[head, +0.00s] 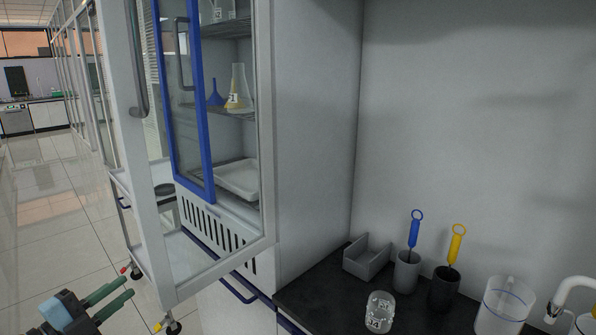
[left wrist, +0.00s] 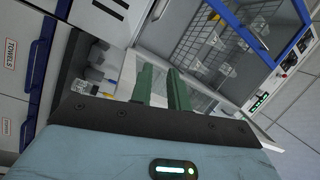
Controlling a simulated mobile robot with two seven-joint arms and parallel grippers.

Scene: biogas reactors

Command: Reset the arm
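My left gripper (head: 126,289) is at the lower left of the head view, low above the tiled floor and in front of the white-framed glass door. Its two dark green fingers are apart with nothing between them. The left wrist view also shows the fingers (left wrist: 163,75) parallel with a narrow gap, empty. My right gripper and arm are not in view.
A cabinet with an open blue-framed door (head: 207,130) holds a flask (head: 238,88) and a white tray (head: 238,180). The dark counter (head: 335,285) at right carries a glass beaker (head: 380,312), a grey holder (head: 367,262), two brushes in cups and a jug (head: 503,306). Floor at left (head: 45,225) is clear.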

